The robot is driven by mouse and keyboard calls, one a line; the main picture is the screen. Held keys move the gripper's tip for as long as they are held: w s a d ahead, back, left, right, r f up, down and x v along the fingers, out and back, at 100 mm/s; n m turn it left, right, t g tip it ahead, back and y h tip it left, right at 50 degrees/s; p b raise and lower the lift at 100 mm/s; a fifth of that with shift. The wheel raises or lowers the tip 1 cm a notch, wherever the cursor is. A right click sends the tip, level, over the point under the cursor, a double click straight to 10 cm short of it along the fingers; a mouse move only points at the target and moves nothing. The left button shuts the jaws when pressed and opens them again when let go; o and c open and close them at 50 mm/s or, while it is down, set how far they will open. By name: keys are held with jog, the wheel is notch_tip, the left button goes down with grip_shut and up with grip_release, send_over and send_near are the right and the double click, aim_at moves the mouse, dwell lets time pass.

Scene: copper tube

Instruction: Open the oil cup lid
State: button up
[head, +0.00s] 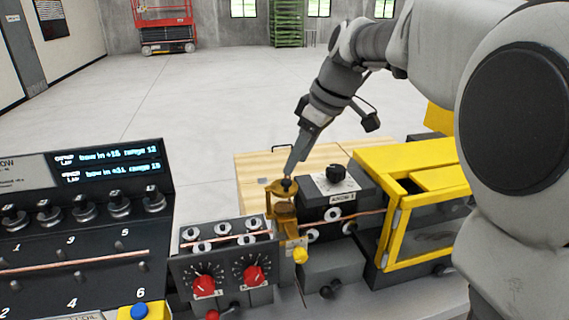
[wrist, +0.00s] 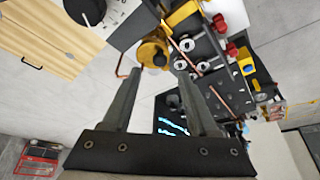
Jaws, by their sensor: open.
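The oil cup (head: 285,210) is a brass-yellow fitting on the machine, beside the block with the black knob. Its lid (head: 283,187) is on top, with a small dark knob at its middle, and looks closed. In the wrist view the round yellow lid (wrist: 152,53) lies just beyond the fingertips, roughly centred between them. My gripper (head: 290,169) points down just above the lid. The wrist view shows my gripper (wrist: 158,72) with its fingers apart and nothing between them. I cannot tell whether a fingertip touches the lid knob.
A yellow-framed guard (head: 390,215) stands right of the cup. A block with red dials (head: 228,270) is at front left, and a control panel (head: 85,215) with displays is further left. A copper tube (head: 340,218) runs past the cup. A wooden cabinet (head: 255,165) stands behind.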

aim_at(287, 181)
jog(key=x, duration=0.5)
jog(key=shift+f, duration=0.1)
grip_shut()
